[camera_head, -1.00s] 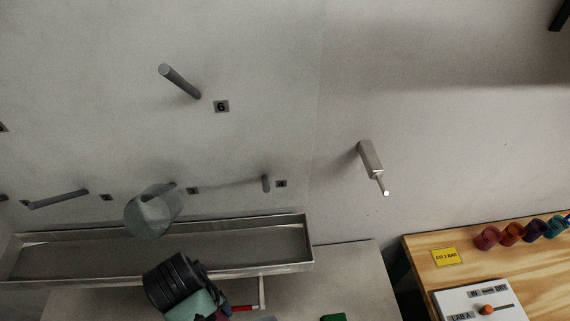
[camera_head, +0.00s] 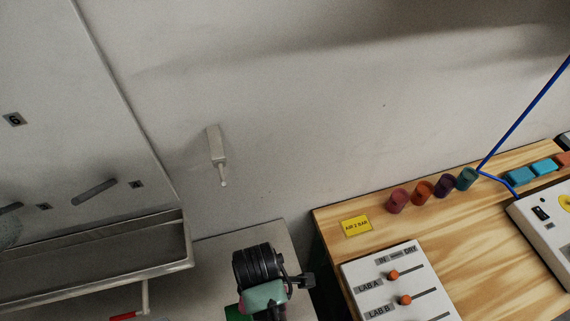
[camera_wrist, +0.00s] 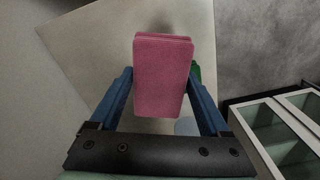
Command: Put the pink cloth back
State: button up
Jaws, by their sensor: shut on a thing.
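The pink cloth (camera_wrist: 163,75) is a folded, flat block in the middle of the wrist view. My gripper (camera_wrist: 161,95) has its two blue fingers on either side of the cloth and is shut on it. The cloth is held over a pale grey surface (camera_wrist: 90,60). In the head view my wrist is at the bottom centre, above the grey bench top (camera_head: 225,245). My fingers and the cloth cannot be made out clearly there.
A green thing (camera_head: 238,313) lies beside my wrist. Right is a wooden bench (camera_head: 465,235) with coloured cups (camera_head: 422,190) and a slider box (camera_head: 385,270). A wall fixture (camera_head: 216,150) sticks out above. A glass-fronted cabinet (camera_wrist: 290,125) stands nearby.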

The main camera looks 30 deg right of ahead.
jog(key=s+d+n, duration=0.1)
jog(key=s+d+n+p, duration=0.1)
jog(key=n, duration=0.1)
jog(key=shift+s+f, duration=0.15)
jog(key=shift+s, duration=0.1)
jog(key=shift+s+d+f+n, duration=0.2)
jog(key=shift+s+f+n, duration=0.1)
jog(key=shift+n, duration=0.1)
notch_tip(320, 180, down, 10)
jog(key=shift+d+r+p, duration=0.1)
jog(key=shift+r+p, duration=0.05)
jog(key=shift+p, duration=0.2)
jog(key=o, duration=1)
notch_tip(320, 180, up, 12)
jog(key=shift+r, duration=0.1)
